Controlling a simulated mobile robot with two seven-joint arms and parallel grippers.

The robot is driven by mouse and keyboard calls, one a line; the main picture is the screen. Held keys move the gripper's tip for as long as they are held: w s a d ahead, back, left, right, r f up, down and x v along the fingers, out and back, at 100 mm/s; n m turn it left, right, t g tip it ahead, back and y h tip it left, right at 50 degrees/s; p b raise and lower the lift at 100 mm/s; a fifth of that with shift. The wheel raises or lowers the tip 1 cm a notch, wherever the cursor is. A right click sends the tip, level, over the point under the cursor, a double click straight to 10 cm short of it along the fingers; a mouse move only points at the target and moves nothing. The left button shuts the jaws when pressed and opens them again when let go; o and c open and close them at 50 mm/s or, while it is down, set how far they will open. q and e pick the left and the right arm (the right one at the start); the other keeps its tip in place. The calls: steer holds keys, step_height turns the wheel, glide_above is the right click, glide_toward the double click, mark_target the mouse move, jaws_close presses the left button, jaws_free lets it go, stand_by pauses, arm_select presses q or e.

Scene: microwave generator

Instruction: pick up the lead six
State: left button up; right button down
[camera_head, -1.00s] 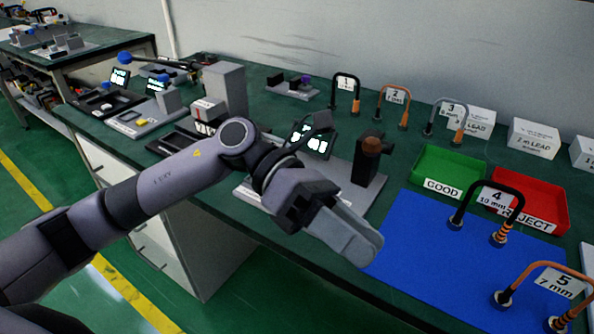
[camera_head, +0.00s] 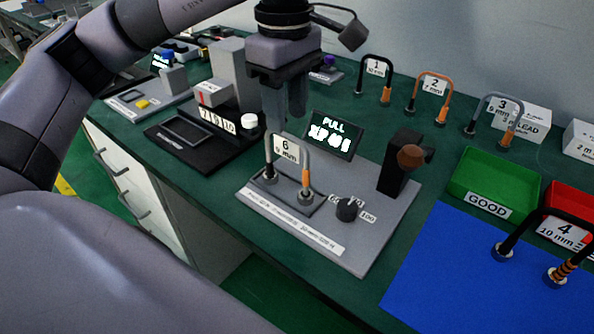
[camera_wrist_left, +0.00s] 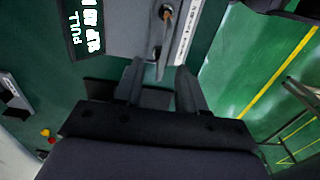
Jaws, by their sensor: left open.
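Lead six (camera_head: 306,178), an upright arch with a grey left leg, an orange right leg and a white "6" tag, stands in the grey pull-test fixture (camera_head: 375,235). My left gripper (camera_head: 284,118) hangs fingers down just above the lead's top, open, with nothing visible between its fingers. In the left wrist view the gripper (camera_wrist_left: 158,68) points toward the fixture, and a narrow part of the lead (camera_wrist_left: 163,42) shows just beyond the fingertips. I cannot tell whether the fingers touch the lead. My right gripper is not in view.
A lit "PULL" display (camera_head: 334,135) stands behind the lead, and a dark post with a brown knob (camera_head: 410,157) to its right. A dial (camera_head: 347,208) is in front. Leads 1 (camera_head: 376,70), 2 (camera_head: 433,88) and 3 (camera_head: 497,112) stand behind; a green GOOD tray (camera_head: 487,205) lies right.

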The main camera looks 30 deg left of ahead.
mark_target(286, 149)
arm_select(q)
steer(key=f, duration=0.6)
steer(key=shift+s+f, duration=0.25)
steer(key=shift+f, duration=0.05)
steer(key=shift+c, duration=0.3)
jaws_close()
